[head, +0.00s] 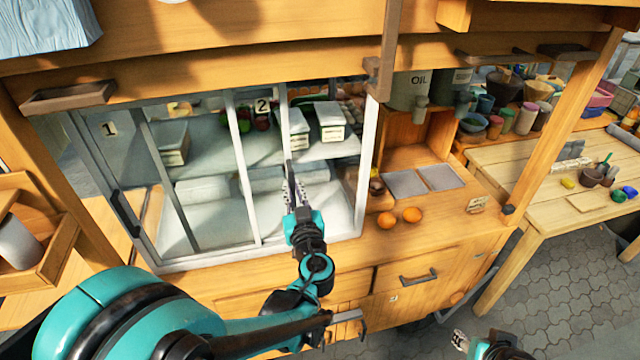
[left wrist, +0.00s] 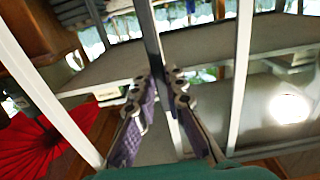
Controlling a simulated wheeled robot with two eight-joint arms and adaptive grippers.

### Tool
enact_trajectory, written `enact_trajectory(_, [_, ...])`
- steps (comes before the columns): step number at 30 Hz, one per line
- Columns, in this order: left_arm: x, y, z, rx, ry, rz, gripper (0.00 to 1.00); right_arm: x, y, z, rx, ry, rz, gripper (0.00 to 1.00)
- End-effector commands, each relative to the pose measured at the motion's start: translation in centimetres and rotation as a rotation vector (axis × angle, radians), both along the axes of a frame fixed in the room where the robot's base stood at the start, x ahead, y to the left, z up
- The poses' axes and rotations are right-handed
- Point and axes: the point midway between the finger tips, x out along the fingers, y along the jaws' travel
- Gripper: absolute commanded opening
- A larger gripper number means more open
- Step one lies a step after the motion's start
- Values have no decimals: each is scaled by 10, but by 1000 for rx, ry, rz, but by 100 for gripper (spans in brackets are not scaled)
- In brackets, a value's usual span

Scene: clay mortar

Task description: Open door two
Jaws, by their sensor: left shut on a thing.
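A white-framed glass case holds door two, marked by a "2" label (head: 262,105). The upright edge bar of door two (head: 283,100) stands well left of the case's right post (head: 368,150), with a gap between them that looks open. My left gripper (head: 290,185) is in front of this edge, shut on the dark upright handle, which shows between its fingers in the left wrist view (left wrist: 152,45). Door one, with a "1" label (head: 109,129), has its own dark handle (head: 125,213) at the left. My right gripper (head: 460,340) shows only partly at the bottom edge; its jaw state is unclear.
Boxes with labels (head: 331,121) stand on the shelf inside the case. Two oranges (head: 400,217) lie on the wooden counter right of it. A drawer handle (head: 418,278) juts from the front below. A red ribbed object (left wrist: 45,145) shows at left in the left wrist view.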

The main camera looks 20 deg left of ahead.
Motion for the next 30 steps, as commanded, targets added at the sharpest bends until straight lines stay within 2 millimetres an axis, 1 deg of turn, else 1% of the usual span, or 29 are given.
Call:
enact_trajectory(1, [-10,13,0,1,1,7,0,0,0,1,0,0,0,40])
enact_trajectory(3, [-18,26,0,1,1,7,0,0,0,2,0,0,0,40])
enact_trajectory(9, [-34,49,0,1,1,4,0,0,0,3,0,0,0,40])
enact_trajectory(15, [-39,58,0,1,1,2,0,0,0,3,0,0,0,40])
enact_trajectory(25, [-39,58,0,1,1,0,0,0,0,3,0,0,0,40])
enact_trajectory(26, [-39,58,0,1,1,0,16,0,0,3,0,0,0,40])
enact_trajectory(27, [-39,58,0,1,1,0,27,0,0,3,0,0,0,40])
enact_trajectory(28, [-39,58,0,1,1,0,33,0,0,3,0,0,0,40])
enact_trajectory(30, [-39,58,0,1,1,0,33,0,0,3,0,0,0,40])
